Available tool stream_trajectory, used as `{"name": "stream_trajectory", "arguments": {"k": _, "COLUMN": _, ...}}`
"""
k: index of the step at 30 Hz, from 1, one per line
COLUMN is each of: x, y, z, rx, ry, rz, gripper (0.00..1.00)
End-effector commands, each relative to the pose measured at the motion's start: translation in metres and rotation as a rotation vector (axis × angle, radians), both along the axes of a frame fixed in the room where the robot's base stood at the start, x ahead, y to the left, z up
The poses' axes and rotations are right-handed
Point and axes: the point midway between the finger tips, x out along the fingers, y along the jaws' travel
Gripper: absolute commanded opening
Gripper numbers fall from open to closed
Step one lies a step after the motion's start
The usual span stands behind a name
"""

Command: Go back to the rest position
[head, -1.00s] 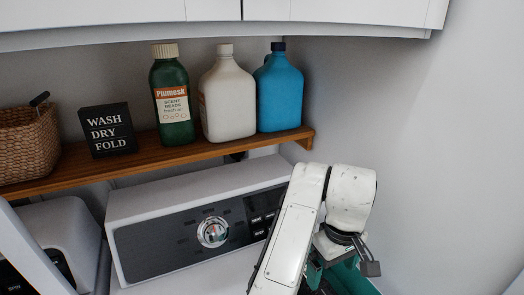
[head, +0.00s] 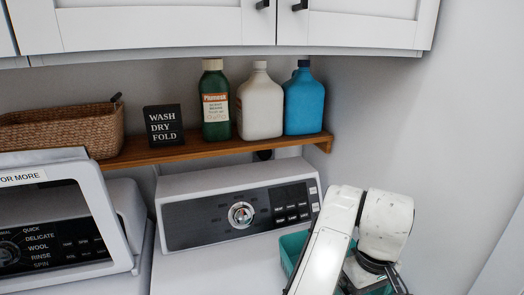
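My white arm reaches up at the lower right of the head view and bends over, in front of a teal bin. My gripper (head: 372,282) points down below the bend and is cut by the bottom edge of the picture. Its fingers are mostly hidden, so I cannot tell whether it is open or holds something. The teal bin (head: 293,245) sits on top of the right machine, beside and behind my arm, and is partly covered by it.
The right machine (head: 185,227) has a dial panel. The left machine (head: 75,235) has a raised lid (head: 110,205). A wooden shelf (head: 140,155) holds a basket (head: 70,132), a sign (head: 163,125), and green (head: 216,125), white (head: 260,108) and blue (head: 304,100) bottles. Cabinets (head: 150,25) hang above; a wall stands right.

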Motion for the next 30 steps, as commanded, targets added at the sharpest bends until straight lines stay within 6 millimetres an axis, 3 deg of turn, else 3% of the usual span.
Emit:
{"name": "stream_trajectory", "arguments": {"k": 11, "x": -0.008, "y": -0.047, "z": -0.018, "rx": -0.086, "ry": -0.051, "rz": -0.089, "gripper": 0.94}}
{"name": "stream_trajectory", "arguments": {"k": 19, "x": -0.024, "y": -0.099, "z": -0.04, "rx": -0.187, "ry": -0.115, "rz": -0.177, "gripper": 0.94}}
{"name": "stream_trajectory", "arguments": {"k": 24, "x": -0.049, "y": -0.14, "z": -0.067, "rx": -0.27, "ry": -0.17, "rz": -0.235, "gripper": 0.94}}
{"name": "stream_trajectory", "arguments": {"k": 30, "x": -0.092, "y": -0.167, "z": -0.108, "rx": -0.315, "ry": -0.215, "rz": -0.269, "gripper": 0.94}}
